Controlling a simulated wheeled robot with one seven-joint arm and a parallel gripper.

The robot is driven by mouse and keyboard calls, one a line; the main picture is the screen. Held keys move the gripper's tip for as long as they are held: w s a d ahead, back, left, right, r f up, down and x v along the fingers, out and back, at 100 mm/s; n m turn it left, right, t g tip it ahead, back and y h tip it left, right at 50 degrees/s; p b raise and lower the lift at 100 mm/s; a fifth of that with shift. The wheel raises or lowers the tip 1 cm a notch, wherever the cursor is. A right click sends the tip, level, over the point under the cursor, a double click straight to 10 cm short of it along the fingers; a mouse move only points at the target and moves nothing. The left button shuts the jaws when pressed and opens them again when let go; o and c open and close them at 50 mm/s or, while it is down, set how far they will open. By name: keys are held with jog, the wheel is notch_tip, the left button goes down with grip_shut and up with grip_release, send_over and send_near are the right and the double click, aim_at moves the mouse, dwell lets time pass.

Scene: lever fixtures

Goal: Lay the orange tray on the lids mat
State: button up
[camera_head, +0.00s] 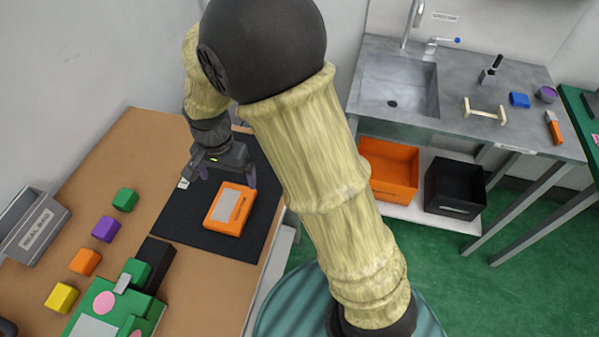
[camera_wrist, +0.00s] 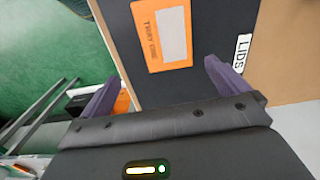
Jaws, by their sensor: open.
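The orange tray (camera_head: 230,208) with a grey panel on top lies flat on the black lids mat (camera_head: 185,222) on the brown table. In the wrist view the orange tray (camera_wrist: 160,35) lies on the dark mat (camera_wrist: 212,22), beside a white label (camera_wrist: 242,52) reading LIDS. My gripper (camera_head: 222,178) is above the mat by the tray's far side. Its two purple fingers (camera_wrist: 160,88) are wide apart with nothing between them, and the tray lies beyond them, apart. Part of the mat is hidden by my arm.
Green, purple, orange and yellow blocks (camera_head: 105,229) stand left of the mat. A green fixture (camera_head: 115,305) and a black block (camera_head: 155,262) are at its near side. A grey bin (camera_head: 35,225) is at the far left. A sink counter (camera_head: 470,150) stands right, across a floor gap.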

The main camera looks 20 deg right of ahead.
jog(key=s+d+r+n, duration=0.1)
jog(key=s+d+n, duration=0.1)
jog(key=d, duration=0.4)
jog(key=s+d+r+n+t, duration=0.1)
jog(key=s+d, duration=0.2)
jog(key=d, duration=0.3)
jog(key=s+d+r+n+t, duration=0.1)
jog(key=s+d+n, duration=0.1)
jog(key=d, duration=0.5)
jog(key=shift+s+r+n, duration=0.3)
jog(key=shift+s+r, duration=0.1)
jog(key=shift+s, duration=0.4)
notch_tip(320, 180, up, 6)
jog(key=p, duration=0.5)
jog(key=shift+f+p, duration=0.2)
jog(key=shift+p, duration=0.1)
